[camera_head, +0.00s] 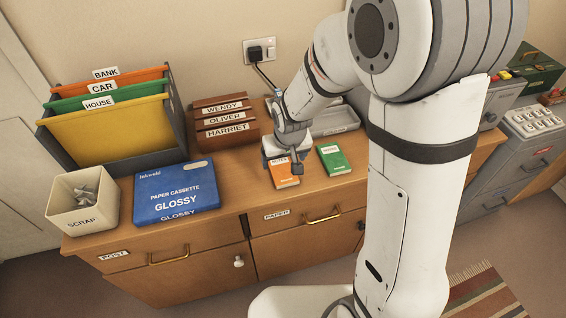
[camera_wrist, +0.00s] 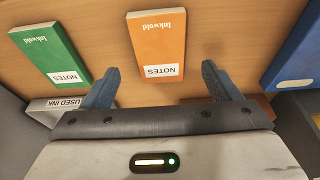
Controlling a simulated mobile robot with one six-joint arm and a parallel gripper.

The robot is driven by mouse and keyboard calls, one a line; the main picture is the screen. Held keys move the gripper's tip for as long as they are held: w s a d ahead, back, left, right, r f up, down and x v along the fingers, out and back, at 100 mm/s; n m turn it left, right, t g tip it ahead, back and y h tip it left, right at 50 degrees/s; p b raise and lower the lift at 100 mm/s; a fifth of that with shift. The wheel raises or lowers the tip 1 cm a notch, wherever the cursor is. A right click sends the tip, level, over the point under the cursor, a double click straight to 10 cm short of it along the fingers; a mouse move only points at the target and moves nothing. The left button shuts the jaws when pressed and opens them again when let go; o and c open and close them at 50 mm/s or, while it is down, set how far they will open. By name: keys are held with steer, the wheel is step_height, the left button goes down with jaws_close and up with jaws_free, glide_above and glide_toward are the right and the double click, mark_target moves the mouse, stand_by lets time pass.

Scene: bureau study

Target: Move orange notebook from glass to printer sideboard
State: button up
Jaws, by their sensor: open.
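The orange notebook (camera_head: 284,176), with a white NOTES label (camera_wrist: 160,71), lies flat on the wooden sideboard (camera_head: 233,190), near its front edge. In the wrist view the orange notebook (camera_wrist: 157,38) is between the lines of the two fingers, just beyond the fingertips. My gripper (camera_head: 284,158) is over the back end of the notebook in the head view and hides part of it. The wrist view shows my gripper (camera_wrist: 158,72) open and empty, its fingers apart on either side of the notebook's near end. No glass surface is in view.
A green notebook (camera_head: 333,159) lies close on the right. Brown named holders (camera_head: 224,124) and a grey tray (camera_head: 335,121) stand behind. Drawers labelled POST and PAPER are below.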

steer(key=v, duration=0.7)
steer(key=s+d+r+m, duration=0.1)
steer(key=s+d+r, duration=0.3)
steer(key=s+d, duration=0.2)
steer(key=s+d+r+m, duration=0.2)
steer(key=s+d+r, duration=0.2)
steer(key=s+d, duration=0.3)
steer(key=shift+s+d+g+h+p, duration=0.3)
steer(key=shift+s+g+h, duration=0.1)
steer(key=shift+s, duration=0.65)
steer(key=shift+r, duration=0.15)
step_height(320, 180, up, 5)
steer(key=p, duration=0.4)
steer(key=shift+s+p, duration=0.15)
steer(key=shift+p, duration=0.15)
